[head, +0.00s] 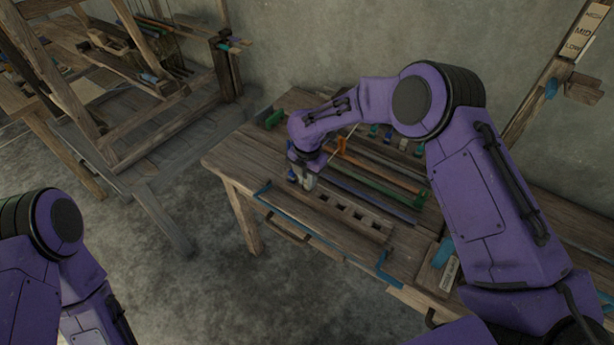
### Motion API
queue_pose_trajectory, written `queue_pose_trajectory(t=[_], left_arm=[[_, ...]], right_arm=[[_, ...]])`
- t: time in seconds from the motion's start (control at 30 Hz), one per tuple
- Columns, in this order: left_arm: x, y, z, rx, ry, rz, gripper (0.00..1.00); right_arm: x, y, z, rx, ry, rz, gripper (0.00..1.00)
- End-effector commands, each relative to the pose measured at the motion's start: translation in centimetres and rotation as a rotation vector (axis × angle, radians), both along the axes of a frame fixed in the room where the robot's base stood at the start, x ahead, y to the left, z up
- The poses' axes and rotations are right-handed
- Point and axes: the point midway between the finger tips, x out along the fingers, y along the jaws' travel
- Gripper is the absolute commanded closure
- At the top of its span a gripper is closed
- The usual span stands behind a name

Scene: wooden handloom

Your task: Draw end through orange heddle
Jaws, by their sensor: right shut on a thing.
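My right gripper (306,181) reaches down over the left part of the wooden bench, at the left end of a block with a row of square holes (352,217). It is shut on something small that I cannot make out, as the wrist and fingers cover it. An orange piece (342,146) stands among the long bars just behind my right wrist; I cannot tell whether it is the orange heddle.
The bench (226,161) carries long green (385,187) and dark bars behind the block. Blue brackets (387,270) line its front edge. A wooden loom frame (150,125) stands at the left. A HIGH/MID/LOW post (582,32) rises at the right.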

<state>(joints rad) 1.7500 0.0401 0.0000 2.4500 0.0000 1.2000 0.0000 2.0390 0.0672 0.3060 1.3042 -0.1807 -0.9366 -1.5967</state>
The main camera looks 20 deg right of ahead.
Motion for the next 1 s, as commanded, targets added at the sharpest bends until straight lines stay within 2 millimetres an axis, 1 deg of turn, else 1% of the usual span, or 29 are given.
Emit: queue_pose_trajectory(t=[0.03,0.13,0.37,0.4,0.47,0.5,0.8,0.87,0.97,1.0], left_arm=[[0.0,0.0,-0.4,0.000,0.000,0.000,1.00],[0.0,0.0,-0.6,0.000,0.000,0.000,1.00],[0.0,0.0,-0.6,0.000,0.000,0.000,1.00],[0.0,0.0,-0.6,0.000,0.000,0.000,1.00],[0.0,0.0,-0.6,0.000,0.000,0.000,1.00],[0.0,0.0,-0.6,0.000,0.000,0.000,1.00],[0.0,0.0,-0.7,0.000,0.000,0.000,1.00],[0.0,0.0,-0.9,0.000,0.000,0.000,1.00],[0.0,0.0,-1.5,0.000,0.000,0.000,1.00],[0.0,0.0,-1.7,0.000,0.000,0.000,1.00]], right_arm=[[0.0,0.0,-0.5,0.000,0.000,0.000,1.00],[0.0,0.0,-1.0,0.000,0.000,0.000,1.00],[0.0,0.0,-1.0,0.000,0.000,0.000,1.00],[0.0,0.0,-1.0,0.000,0.000,0.000,0.77],[0.0,0.0,-1.0,0.000,0.000,0.000,0.57],[0.0,0.0,-1.0,0.000,0.000,0.000,0.50],[0.0,0.0,-0.8,0.001,-0.001,0.000,0.50],[0.1,0.0,-0.1,0.000,-0.002,0.001,0.50],[0.1,0.0,1.8,0.001,-0.004,0.001,0.50],[0.1,0.0,2.8,0.001,-0.004,0.000,0.50]])
